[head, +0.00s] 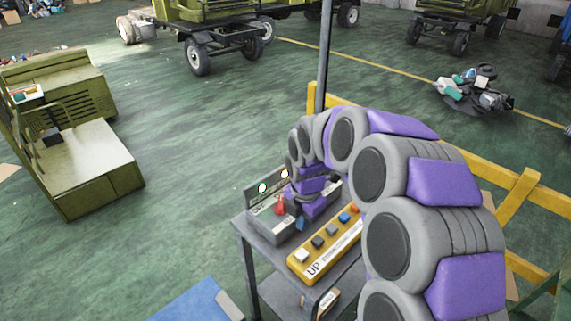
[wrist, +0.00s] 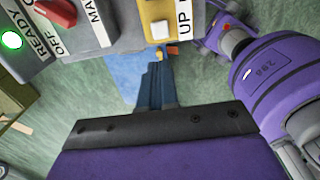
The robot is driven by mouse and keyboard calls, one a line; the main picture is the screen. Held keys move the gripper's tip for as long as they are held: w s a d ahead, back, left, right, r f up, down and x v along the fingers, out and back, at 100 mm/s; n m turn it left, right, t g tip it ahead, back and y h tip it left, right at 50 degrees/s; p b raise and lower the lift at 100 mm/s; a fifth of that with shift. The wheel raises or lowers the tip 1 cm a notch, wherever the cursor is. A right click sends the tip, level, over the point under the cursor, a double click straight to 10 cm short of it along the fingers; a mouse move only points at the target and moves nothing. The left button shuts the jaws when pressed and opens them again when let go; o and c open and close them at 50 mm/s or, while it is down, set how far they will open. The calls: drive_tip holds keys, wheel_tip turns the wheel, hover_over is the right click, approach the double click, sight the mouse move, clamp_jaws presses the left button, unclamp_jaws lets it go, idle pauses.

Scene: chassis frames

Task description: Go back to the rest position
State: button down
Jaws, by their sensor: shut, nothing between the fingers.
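My gripper (head: 301,223) is at the end of my bent purple and grey arm, low over the small grey stand. Its dark blue fingers also show in the wrist view (wrist: 155,86); they are together with nothing between them. A grey control box (head: 268,222) with a red switch (head: 280,205) and a lit green lamp (head: 262,188) is beside the gripper. A yellow button panel (head: 298,263) marked UP lies in front of it; its white button shows in the wrist view (wrist: 160,29). I cannot tell whether the fingers touch anything. My arm hides part of the box.
The grey stand (head: 240,238) carries the box and panel. A yellow rail (head: 520,190) runs behind and right of my arm. A blue surface (head: 190,303) is at the bottom. A green machine (head: 85,170) is at left. Green floor is open between them.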

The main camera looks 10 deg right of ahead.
drive_tip(key=s+d+r+m+g, duration=0.1)
drive_tip(key=s+r+m, duration=0.1)
drive_tip(key=s+m, duration=1)
drive_tip(key=s+d+r+m+g, duration=0.1)
drive_tip(key=s+r+m, duration=0.2)
drive_tip(key=s+m, duration=1)
drive_tip(key=s, duration=0.7)
drive_tip(key=shift+s+d, duration=0.25)
drive_tip(key=shift+s, duration=0.1)
